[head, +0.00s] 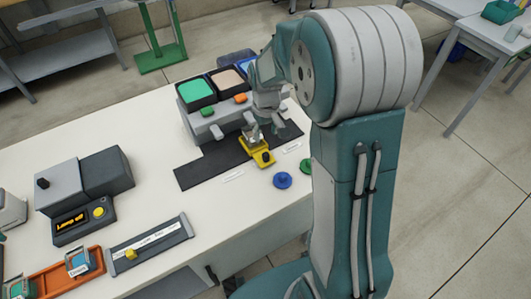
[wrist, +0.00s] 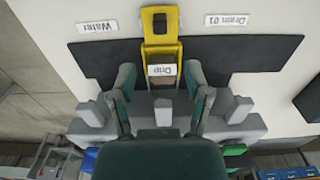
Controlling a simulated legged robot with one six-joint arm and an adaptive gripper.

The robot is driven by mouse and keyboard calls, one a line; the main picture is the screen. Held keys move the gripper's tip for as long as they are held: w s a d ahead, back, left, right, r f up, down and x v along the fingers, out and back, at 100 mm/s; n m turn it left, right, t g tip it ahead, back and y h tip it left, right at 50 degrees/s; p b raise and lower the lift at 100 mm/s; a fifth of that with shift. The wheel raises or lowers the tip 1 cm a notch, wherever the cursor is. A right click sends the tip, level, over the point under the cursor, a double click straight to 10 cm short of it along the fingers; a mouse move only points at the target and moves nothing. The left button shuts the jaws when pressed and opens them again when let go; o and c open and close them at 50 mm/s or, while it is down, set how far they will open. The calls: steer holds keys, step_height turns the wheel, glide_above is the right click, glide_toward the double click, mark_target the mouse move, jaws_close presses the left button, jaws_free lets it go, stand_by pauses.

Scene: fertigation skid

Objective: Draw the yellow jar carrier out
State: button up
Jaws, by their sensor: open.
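The yellow jar carrier (head: 263,158) lies on the dark mat (head: 200,171) at the front of the grey skid (head: 203,126). In the wrist view, the yellow carrier (wrist: 161,22) is in the middle, with a dark spot near its far end. A "Drip" label (wrist: 161,70) shows on its near part. My gripper (head: 254,133) is above the carrier's skid-side end. In the wrist view, my gripper (wrist: 160,76) is open, one finger on each side of the labelled part, with gaps showing.
A blue knob-like disc (head: 282,180) and a green one (head: 305,166) sit on the white table right of the carrier. "Water" (wrist: 97,27) and "Drain 01" (wrist: 227,20) labels flank it. A grey machine (head: 85,182) and a slotted bar (head: 150,247) stand left; table between is clear.

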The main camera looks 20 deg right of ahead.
mark_target(265, 153)
step_height(265, 153, down, 10)
stand_by(0.4)
jaws_close()
